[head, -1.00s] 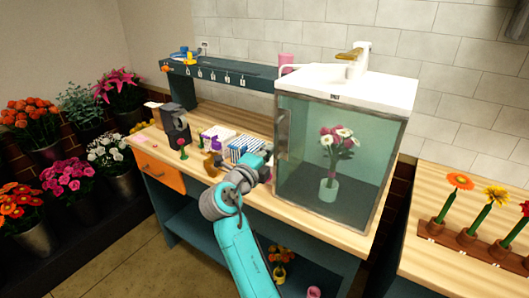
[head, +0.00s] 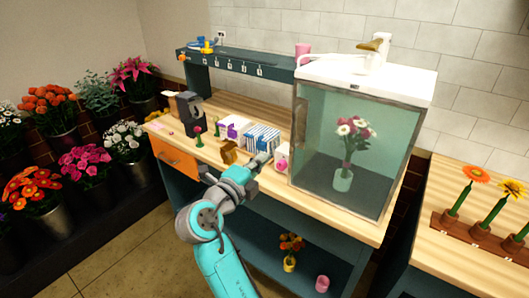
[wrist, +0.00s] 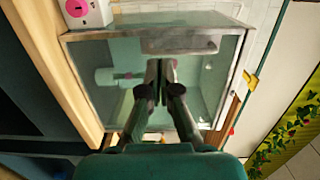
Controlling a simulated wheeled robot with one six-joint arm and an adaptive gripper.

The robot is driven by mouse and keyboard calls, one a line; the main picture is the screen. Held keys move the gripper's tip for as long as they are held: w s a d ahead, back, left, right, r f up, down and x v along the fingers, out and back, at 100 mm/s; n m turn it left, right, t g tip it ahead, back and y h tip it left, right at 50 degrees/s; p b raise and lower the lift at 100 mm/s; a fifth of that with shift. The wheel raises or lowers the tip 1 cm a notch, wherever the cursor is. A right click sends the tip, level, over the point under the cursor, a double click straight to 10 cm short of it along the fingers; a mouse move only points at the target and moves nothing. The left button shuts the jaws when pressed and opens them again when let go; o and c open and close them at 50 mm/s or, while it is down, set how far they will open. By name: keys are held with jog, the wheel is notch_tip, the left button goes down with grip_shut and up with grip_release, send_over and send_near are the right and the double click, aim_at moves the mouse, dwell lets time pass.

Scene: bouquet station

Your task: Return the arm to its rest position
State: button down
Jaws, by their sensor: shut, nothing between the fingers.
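My arm is teal with grey joints and reaches up from the bottom of the head view. My gripper (head: 262,159) is over the front of the wooden bench, left of the glass cabinet (head: 352,150). In the wrist view its dark fingers (wrist: 161,72) are together with nothing between them. The cabinet is shut and holds a pale vase (head: 343,179) of pink and white flowers.
A white box with a pink dot (head: 282,158) stands close beside the cabinet and gripper. A blue-and-white rack (head: 263,139), a brown bottle (head: 229,153) and a dark grey device (head: 188,110) stand along the bench. A right-hand table bears flowers in a wooden rack (head: 480,233).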

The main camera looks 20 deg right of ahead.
jog(key=shift+s+a+f, duration=0.1)
jog(key=shift+s+f, duration=0.05)
jog(key=s+d+f+n+t+y, duration=0.1)
jog(key=s+f+n+y, duration=0.2)
jog(key=f+n, duration=0.45)
jog(key=s+d+f+n+t+y, duration=0.1)
jog(key=s+f+n+t+y, duration=0.2)
jog(key=f, duration=0.8)
jog(key=s+f+n+g+y, duration=0.1)
jog(key=s+f+n+y, duration=0.3)
jog(key=s+f+n, duration=0.75)
jog(key=s+a+r+n+y, duration=0.2)
jog(key=s+n+y, duration=0.25)
jog(key=s, duration=2.15)
jog(key=s+d+r+n, duration=0.1)
jog(key=s+r, duration=0.4)
jog(key=s, duration=0.2)
jog(key=shift+s+r+h, duration=0.15)
jog(key=shift+r+h, duration=0.2)
jog(key=shift+r, duration=0.05)
jog(key=shift+n, duration=0.25)
